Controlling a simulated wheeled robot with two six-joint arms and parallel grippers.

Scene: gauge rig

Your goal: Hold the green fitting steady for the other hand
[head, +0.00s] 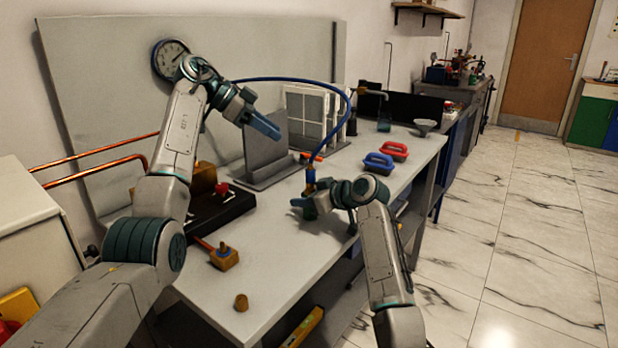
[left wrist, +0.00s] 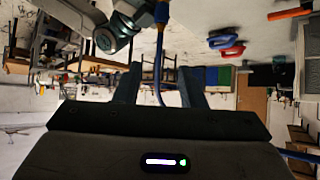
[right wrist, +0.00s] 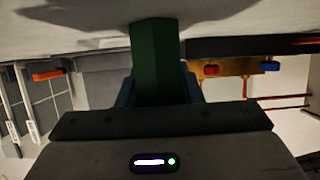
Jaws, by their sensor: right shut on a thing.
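The green fitting (head: 309,209) is upright at my right gripper on the bench. It fills the top centre of the right wrist view as a dark green faceted column (right wrist: 154,55). My right gripper (head: 301,203) is shut on it. The blue hose (head: 290,79) arches from the gauge (head: 170,58) down to a blue and brass end (head: 310,180) just above the fitting; whether they touch I cannot tell. My left gripper (head: 264,127) is raised, empty, its fingers apart in the left wrist view (left wrist: 158,85); the hose (left wrist: 158,60) shows beyond them.
A grey stand (head: 267,150) and white framed panels (head: 305,112) stand behind the hose end. Red (head: 394,150) and blue (head: 379,162) handled items lie to the right.

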